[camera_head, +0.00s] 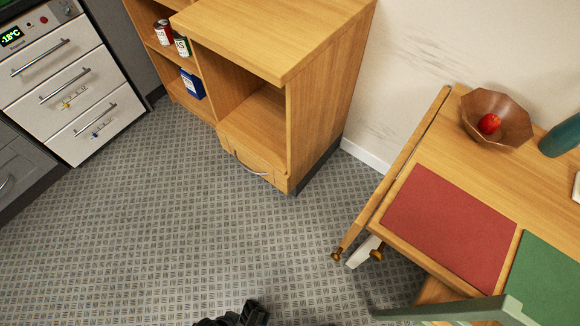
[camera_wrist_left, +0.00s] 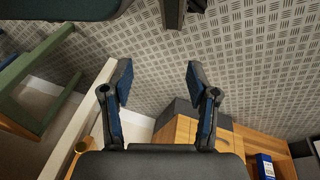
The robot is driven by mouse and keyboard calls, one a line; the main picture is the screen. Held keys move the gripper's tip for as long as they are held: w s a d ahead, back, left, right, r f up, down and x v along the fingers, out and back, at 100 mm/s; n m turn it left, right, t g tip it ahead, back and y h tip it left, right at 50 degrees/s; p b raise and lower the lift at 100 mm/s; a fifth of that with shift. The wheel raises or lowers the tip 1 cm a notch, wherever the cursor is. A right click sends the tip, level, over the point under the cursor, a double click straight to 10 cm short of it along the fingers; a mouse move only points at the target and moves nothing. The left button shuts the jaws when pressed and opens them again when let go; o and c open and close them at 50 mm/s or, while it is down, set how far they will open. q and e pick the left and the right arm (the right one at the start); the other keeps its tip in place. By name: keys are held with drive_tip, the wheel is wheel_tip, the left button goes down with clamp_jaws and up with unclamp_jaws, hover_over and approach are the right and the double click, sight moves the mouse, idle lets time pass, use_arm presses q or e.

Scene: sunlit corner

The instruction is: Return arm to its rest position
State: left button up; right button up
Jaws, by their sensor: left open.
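My left gripper (camera_wrist_left: 159,82) is open in the left wrist view, with its two dark, blue-padded fingers apart. Nothing is between the fingers; the patterned grey floor shows beyond them. In the head view only a dark piece of my own hardware (camera_head: 236,315) shows at the bottom edge, mostly cut off. My right gripper is not in view.
A wooden cabinet (camera_head: 330,90) with an open shelf holds cans and a blue box (camera_head: 192,84). At right, a table (camera_head: 450,128) bears a bowl (camera_head: 511,113) with a red fruit (camera_head: 489,123). A green chair (camera_head: 450,312) stands near. Open floor (camera_head: 150,220) lies left.

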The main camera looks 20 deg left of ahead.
use_arm(q)
drive_tip(key=s+a+r+m+y+p, duration=0.1)
drive_tip(key=a+p, duration=0.4)
drive_tip(key=p, duration=1.9)
drive_tip(key=shift+s+a+r+m+y, duration=0.4)
drive_tip(key=shift+r+y, duration=0.1)
drive_tip(key=shift+r, duration=0.3)
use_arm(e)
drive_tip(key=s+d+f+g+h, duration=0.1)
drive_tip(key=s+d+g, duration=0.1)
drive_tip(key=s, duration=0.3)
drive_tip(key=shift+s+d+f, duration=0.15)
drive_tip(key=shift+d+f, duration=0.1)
